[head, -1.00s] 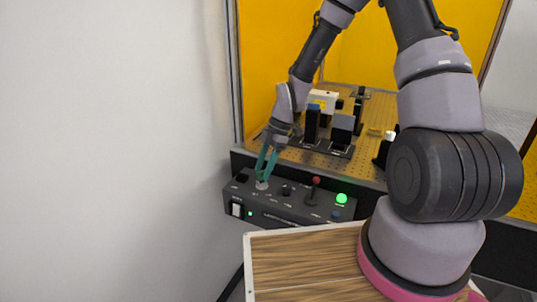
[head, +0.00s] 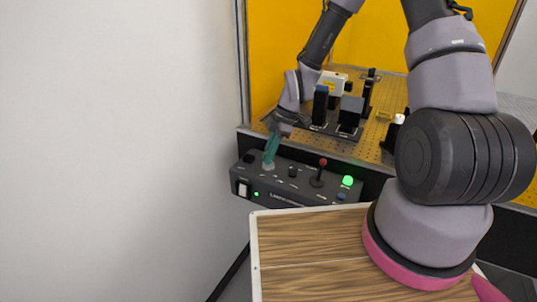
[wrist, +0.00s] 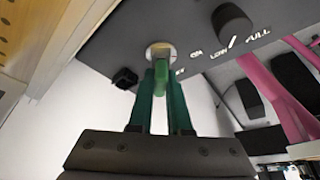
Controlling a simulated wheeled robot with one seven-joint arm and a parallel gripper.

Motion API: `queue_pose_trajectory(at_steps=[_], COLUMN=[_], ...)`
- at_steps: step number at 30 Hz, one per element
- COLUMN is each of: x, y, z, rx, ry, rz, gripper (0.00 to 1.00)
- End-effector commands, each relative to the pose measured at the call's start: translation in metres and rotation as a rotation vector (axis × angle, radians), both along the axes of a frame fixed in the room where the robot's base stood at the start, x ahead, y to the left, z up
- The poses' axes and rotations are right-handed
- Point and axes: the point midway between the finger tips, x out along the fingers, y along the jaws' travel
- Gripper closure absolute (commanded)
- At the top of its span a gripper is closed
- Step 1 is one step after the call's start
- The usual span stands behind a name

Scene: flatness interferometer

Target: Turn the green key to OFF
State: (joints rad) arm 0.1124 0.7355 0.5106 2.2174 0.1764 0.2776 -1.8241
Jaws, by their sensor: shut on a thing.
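The green key (wrist: 160,84) sits in a round silver lock collar (wrist: 160,51) on the dark control box in the wrist view. My gripper (wrist: 160,88) is shut on the key, with one teal finger on each side of it. In the head view my gripper (head: 270,152) reaches down to the lock collar (head: 267,166) at the left part of the box (head: 300,187); its fingers hide the key there.
A black knob (wrist: 232,24) sits near the lock. On the box are a red-topped lever (head: 322,164), a lit green lamp (head: 348,181) and a white rocker switch (head: 243,189). Optics stand on the perforated board (head: 375,142) behind. A white wall is close at left.

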Motion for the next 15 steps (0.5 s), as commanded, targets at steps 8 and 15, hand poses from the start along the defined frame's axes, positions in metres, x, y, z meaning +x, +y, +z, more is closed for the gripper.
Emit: queue_pose_trajectory(at_steps=[8,15], x=[-0.0002,-0.0010], y=[-0.0001,-0.0003], z=[-0.0004,-0.0009], rx=[0.000,0.000], ry=[0.001,0.001], rz=[-0.059,-0.209], gripper=[1.00,1.00])
